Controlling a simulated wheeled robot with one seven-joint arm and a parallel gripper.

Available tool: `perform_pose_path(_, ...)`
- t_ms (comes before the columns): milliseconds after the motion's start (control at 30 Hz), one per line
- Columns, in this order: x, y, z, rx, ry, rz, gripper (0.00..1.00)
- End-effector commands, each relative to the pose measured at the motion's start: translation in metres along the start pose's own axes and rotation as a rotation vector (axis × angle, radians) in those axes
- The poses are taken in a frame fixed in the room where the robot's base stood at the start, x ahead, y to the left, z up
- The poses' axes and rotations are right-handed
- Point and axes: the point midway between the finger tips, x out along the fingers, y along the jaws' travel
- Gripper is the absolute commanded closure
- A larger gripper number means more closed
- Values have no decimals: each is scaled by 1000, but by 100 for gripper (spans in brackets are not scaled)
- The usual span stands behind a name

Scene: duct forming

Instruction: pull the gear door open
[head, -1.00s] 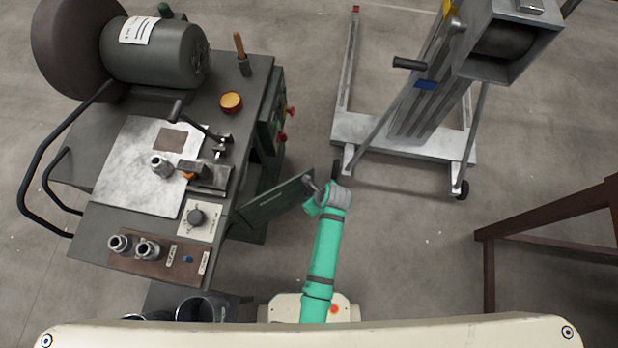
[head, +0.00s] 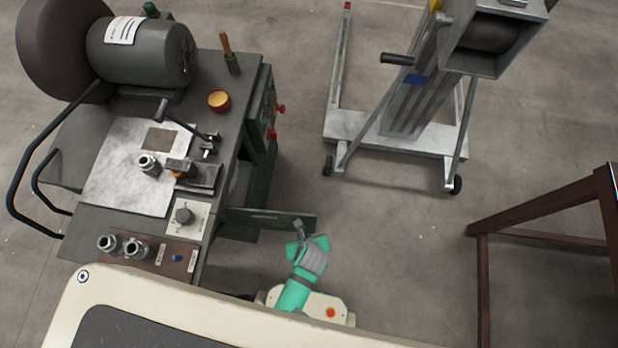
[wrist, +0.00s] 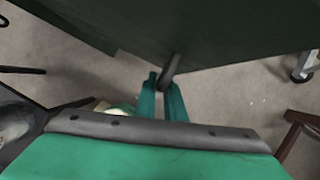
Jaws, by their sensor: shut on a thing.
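The gear door (head: 272,219) is a dark green panel on the right side of the machine. It stands swung out from the cabinet, its free edge pointing right. In the wrist view the door (wrist: 200,28) fills the top. A dark grey handle (wrist: 171,68) sticks out from it. My gripper (wrist: 161,97) has its teal fingers shut on the handle, at the door's near face. In the head view my gripper (head: 299,232) is small, near the door's free end, and the grip is hard to make out.
The machine bench (head: 225,150) stands left, with fittings and a knob on top. A grey lift stand (head: 400,140) on wheels is beyond the door. A brown table frame (head: 540,212) is at right. Bare floor lies between them.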

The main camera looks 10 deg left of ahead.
Motion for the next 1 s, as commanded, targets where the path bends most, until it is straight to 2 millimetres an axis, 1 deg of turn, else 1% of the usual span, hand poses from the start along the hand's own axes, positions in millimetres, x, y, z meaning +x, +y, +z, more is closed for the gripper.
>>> perform_pose_path(200,-2,6,-4,-11,0,3,100)
perform_pose_path(567,-2,6,-5,-13,1,5,100)
perform_pose_path(600,-2,7,-5,-13,1,5,84)
perform_pose_path(633,-2,7,-5,-12,2,5,76)
perform_pose_path(667,-2,6,-5,-11,1,5,72)
perform_pose_path(1000,-4,5,-5,-9,1,3,72)
